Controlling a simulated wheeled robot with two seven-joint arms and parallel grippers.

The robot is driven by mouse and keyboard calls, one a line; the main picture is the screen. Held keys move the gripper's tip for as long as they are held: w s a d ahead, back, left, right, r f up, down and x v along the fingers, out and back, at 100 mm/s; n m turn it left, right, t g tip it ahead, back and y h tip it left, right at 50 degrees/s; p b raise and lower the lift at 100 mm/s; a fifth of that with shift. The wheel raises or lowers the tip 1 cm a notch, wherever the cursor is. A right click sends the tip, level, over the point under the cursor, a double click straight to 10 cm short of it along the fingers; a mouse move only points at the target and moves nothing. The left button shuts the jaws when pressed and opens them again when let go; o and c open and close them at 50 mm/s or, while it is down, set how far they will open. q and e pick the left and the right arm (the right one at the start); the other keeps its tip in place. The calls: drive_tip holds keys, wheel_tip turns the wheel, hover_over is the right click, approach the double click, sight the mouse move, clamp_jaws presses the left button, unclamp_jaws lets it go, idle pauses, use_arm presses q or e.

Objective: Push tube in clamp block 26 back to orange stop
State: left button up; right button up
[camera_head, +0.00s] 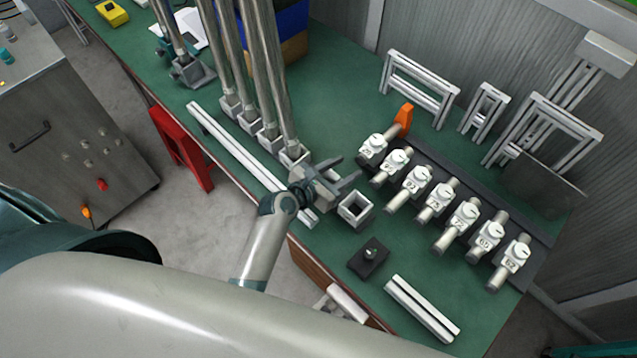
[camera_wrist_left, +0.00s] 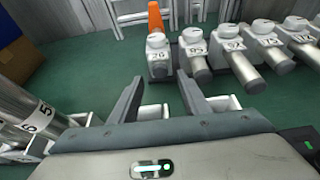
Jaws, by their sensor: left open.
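Clamp block 26 (camera_head: 373,146) is the leftmost white block in the row on the green table. It also shows in the left wrist view (camera_wrist_left: 157,42), straight ahead between my finger directions. Its grey tube (camera_wrist_left: 160,72) sticks out a little at the front. The orange stop (camera_head: 404,119) stands behind the block, and it also shows in the wrist view (camera_wrist_left: 155,17). My left gripper (camera_head: 350,171) is open and empty, in front of the block and apart from the tube. My right gripper is not in view.
Several similar numbered clamp blocks (camera_head: 463,214) with tubes continue to the right. A square metal socket (camera_head: 355,209) stands close to my left gripper. Tall upright tubes (camera_head: 272,80) stand to its left. A black block (camera_head: 368,258) and a white rail (camera_head: 421,308) lie nearer.

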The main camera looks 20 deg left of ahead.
use_arm(q)
drive_tip(key=b+v, duration=0.1)
drive_tip(key=v, duration=0.9)
drive_tip(key=shift+s+r, duration=0.2)
drive_tip(key=shift+a+f, duration=0.1)
